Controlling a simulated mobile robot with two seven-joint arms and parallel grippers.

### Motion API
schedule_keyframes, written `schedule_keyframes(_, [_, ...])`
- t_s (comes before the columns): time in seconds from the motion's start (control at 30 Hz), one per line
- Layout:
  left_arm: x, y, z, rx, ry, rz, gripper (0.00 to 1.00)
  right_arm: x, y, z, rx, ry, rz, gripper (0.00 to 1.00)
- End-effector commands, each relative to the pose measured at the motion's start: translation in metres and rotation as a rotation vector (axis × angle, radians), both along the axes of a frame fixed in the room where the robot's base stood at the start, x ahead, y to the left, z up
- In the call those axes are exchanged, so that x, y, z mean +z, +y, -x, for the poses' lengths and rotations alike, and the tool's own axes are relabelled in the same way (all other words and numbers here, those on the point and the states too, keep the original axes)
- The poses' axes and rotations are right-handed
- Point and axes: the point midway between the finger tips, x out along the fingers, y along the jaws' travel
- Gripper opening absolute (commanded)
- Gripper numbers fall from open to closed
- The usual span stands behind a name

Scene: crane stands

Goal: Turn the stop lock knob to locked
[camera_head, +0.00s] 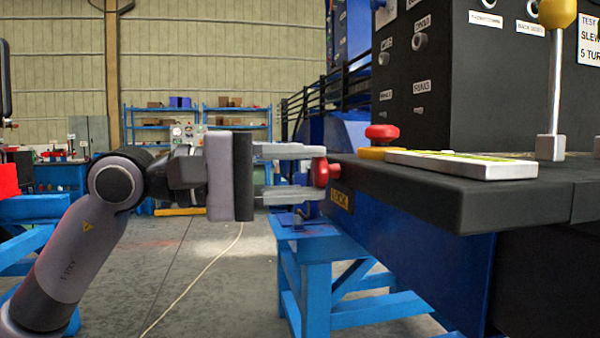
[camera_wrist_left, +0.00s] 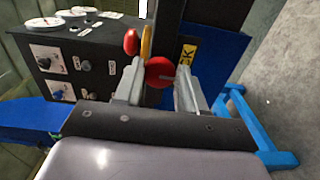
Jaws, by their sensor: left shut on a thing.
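The stop lock knob (camera_head: 320,174) is a red round knob on the side of the black-topped blue console, beside a yellow lock label (camera_head: 341,200). My left gripper (camera_head: 316,171) reaches in from the left, one finger above and one below the knob. It is shut on the knob, which sits between the fingertips in the left wrist view (camera_wrist_left: 160,85). Part of the label's lettering is too blurred to read. My right gripper is not in view.
A red mushroom button (camera_head: 381,133) on a yellow base stands on the console top (camera_head: 440,190), near the knob. A blue stand (camera_head: 310,265) is below.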

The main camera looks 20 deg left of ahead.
Motion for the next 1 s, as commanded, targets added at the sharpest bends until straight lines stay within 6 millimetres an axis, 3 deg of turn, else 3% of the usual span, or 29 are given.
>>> schedule_keyframes(0.03, [0.000,0.000,0.000,0.000,-0.001,-0.002,0.10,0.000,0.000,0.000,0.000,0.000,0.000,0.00])
schedule_keyframes(0.07, [0.000,0.000,0.000,0.000,-0.001,-0.002,0.47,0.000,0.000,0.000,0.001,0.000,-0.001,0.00])
schedule_keyframes(0.1, [0.000,0.000,0.000,0.000,-0.001,-0.002,0.60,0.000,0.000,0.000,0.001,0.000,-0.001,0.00])
schedule_keyframes(0.13, [0.000,0.000,0.000,0.000,-0.001,-0.002,0.64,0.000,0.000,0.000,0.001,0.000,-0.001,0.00])
schedule_keyframes(0.47, [-0.001,0.003,0.001,0.001,0.000,0.000,0.64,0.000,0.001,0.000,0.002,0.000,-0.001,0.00])
schedule_keyframes(1.0, [-0.001,0.057,0.038,0.002,-0.001,-0.001,0.64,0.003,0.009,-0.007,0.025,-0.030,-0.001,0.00])
